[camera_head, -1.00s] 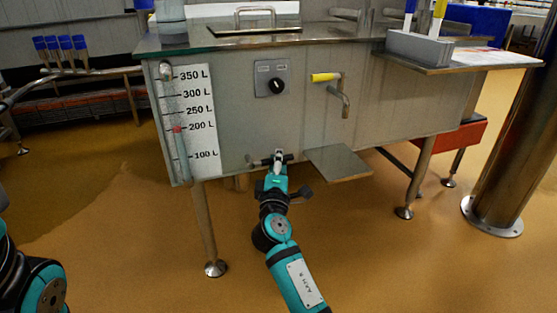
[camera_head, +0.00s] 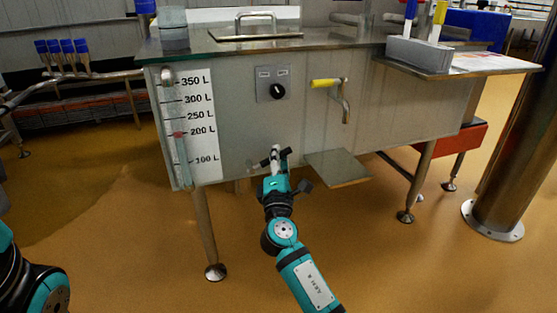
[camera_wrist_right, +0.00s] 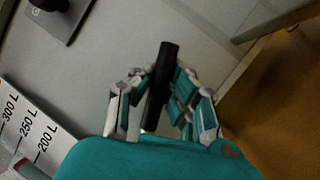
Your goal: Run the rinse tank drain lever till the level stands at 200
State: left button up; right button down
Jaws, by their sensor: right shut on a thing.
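The rinse tank (camera_head: 310,110) has a level scale (camera_head: 200,150) on its left front, marked from 100 L to 350 L. A red marker (camera_head: 178,135) in the sight tube stands at about the 200 L line. The drain lever (camera_head: 284,153), a black bar, is low on the tank front and slants up to the right. My right gripper (camera_head: 275,160) is shut on it. In the right wrist view the black lever (camera_wrist_right: 164,75) lies between the fingers of my right gripper (camera_wrist_right: 162,98). My left gripper is out of view.
A black knob (camera_head: 277,91) and a yellow-handled tap (camera_head: 327,83) are on the tank front above the lever. A small metal shelf (camera_head: 338,168) juts out to the right of my gripper. A steel column (camera_head: 510,165) stands at the right.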

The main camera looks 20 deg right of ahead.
jog(key=shift+a+r+n+t+y, duration=0.15)
jog(key=shift+r+n+t+y, duration=0.1)
jog(key=shift+n, duration=0.4)
jog(key=shift+a+r+n+t+y, duration=0.15)
jog(key=shift+r+n+y, duration=0.1)
jog(key=shift+n, duration=0.4)
jog(key=c, duration=1.2)
grip_release()
jog(key=shift+c, duration=0.2)
jog(key=shift+s, duration=0.15)
jog(key=v, duration=1.1)
jog(key=shift+s, duration=0.4)
jog(key=shift+f, duration=0.15)
